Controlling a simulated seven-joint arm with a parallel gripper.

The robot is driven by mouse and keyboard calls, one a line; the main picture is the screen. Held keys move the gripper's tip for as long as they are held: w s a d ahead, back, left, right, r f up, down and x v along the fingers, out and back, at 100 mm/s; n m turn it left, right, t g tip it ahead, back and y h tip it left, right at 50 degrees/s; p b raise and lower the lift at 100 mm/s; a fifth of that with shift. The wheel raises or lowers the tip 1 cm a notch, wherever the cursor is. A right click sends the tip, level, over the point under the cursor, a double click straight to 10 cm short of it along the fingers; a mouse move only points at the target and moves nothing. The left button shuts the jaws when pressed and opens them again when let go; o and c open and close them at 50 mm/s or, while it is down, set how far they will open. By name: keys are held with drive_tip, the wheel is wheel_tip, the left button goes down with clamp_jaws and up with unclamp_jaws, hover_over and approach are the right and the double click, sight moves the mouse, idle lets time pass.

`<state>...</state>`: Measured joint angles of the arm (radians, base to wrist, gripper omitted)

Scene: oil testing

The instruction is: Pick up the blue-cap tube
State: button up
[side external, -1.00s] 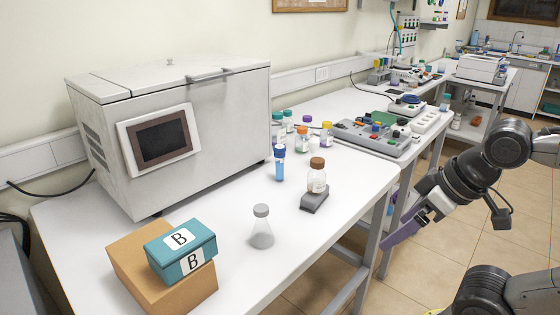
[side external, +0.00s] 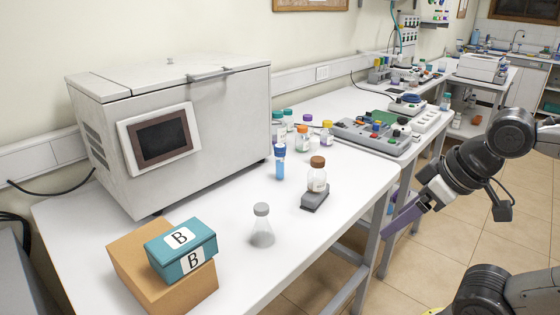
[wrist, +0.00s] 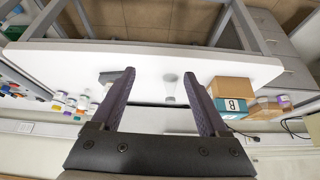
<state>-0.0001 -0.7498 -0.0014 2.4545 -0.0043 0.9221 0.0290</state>
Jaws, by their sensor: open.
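The blue-cap tube (side external: 280,163) stands upright on the white bench, in front of the large white-grey box machine and left of a brown-cap bottle. I cannot make the tube out clearly in the wrist view. My gripper (side external: 394,227) is beyond the bench's right edge in the side view, well apart from the tube.
The brown-cap bottle (side external: 317,175) is on a grey stand (side external: 315,200). A grey-cap flask (side external: 262,226) stands nearer. Several capped bottles (side external: 302,138) cluster behind the tube. A teal box (side external: 181,250) rests on a brown box (side external: 130,255). The machine (side external: 220,130) borders the back.

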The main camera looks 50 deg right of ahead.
drive_tip(key=w+r, duration=0.8)
drive_tip(key=r, duration=0.1)
drive_tip(key=w+d+r+m+t+h, duration=0.1)
drive_tip(key=w+d+r, duration=0.15)
drive_tip(key=w, duration=0.45)
drive_tip(key=w+d+r+m, duration=0.1)
drive_tip(key=w+d+r, duration=0.15)
drive_tip(key=w, duration=0.35)
drive_tip(key=m+g, duration=0.2)
drive_tip(key=g, duration=0.1)
hover_over(282, 147)
drive_tip(key=s+a, duration=0.1)
drive_tip(key=s, duration=0.2)
wheel_tip(282, 147, down, 16)
drive_tip(key=r, duration=0.1)
drive_tip(key=shift+h, duration=0.4)
drive_tip(key=x, duration=0.7)
drive_tip(key=shift+w+a+f, duration=0.15)
drive_tip(key=shift+a, duration=0.05)
drive_tip(key=shift+x, duration=2.95)
